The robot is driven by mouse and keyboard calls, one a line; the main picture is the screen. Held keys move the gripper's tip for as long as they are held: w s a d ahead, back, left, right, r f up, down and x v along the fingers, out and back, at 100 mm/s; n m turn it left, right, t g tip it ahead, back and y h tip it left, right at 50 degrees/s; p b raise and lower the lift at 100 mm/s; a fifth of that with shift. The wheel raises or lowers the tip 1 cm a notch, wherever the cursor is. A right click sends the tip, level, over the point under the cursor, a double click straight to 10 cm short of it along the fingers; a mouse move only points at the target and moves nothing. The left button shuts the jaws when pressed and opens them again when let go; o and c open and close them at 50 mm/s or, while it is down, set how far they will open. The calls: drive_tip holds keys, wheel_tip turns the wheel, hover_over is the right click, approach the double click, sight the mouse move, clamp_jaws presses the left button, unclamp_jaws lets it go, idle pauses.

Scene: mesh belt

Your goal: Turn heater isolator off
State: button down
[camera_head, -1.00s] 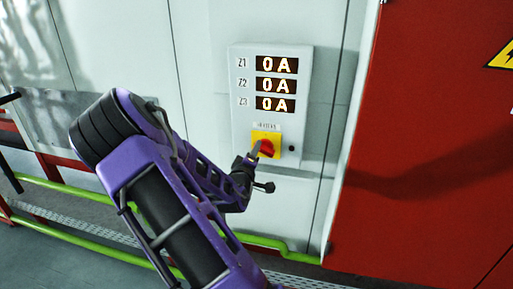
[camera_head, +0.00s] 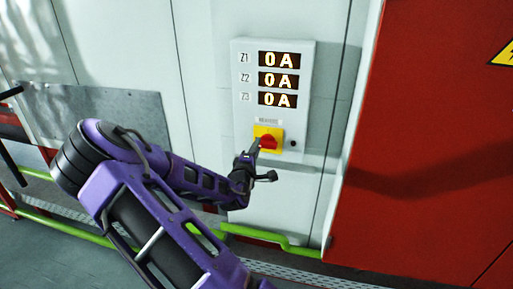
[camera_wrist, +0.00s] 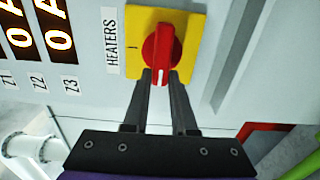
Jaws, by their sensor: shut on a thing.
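The heater isolator is a red rotary knob (camera_wrist: 161,52) on a yellow square plate (camera_wrist: 190,30), beside a "HEATERS" label in the wrist view. In the head view the knob (camera_head: 267,142) sits low on a pale panel. Its handle lies about level there, with the white mark toward my gripper, a quarter turn from the "I" mark at the plate's top. My gripper (camera_wrist: 160,80) is shut on the handle's marked end, one finger on each side. The gripper (camera_head: 256,151) reaches the knob from the lower left; its tips partly hide the handle.
Three displays (camera_head: 278,80) above the knob, Z1 to Z3, each read 0 A. A small dark round fitting (camera_head: 293,143) is right of the plate. A green rail (camera_head: 260,235) runs low along the wall. A red door or panel (camera_head: 430,130) stands at the right.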

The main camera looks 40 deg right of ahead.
drive_tip(key=c, duration=0.7)
unclamp_jaws()
drive_tip(key=shift+s+a, duration=0.1)
drive_tip(key=shift+p+v, duration=1.1)
drive_tip(key=shift+v, duration=7.5)
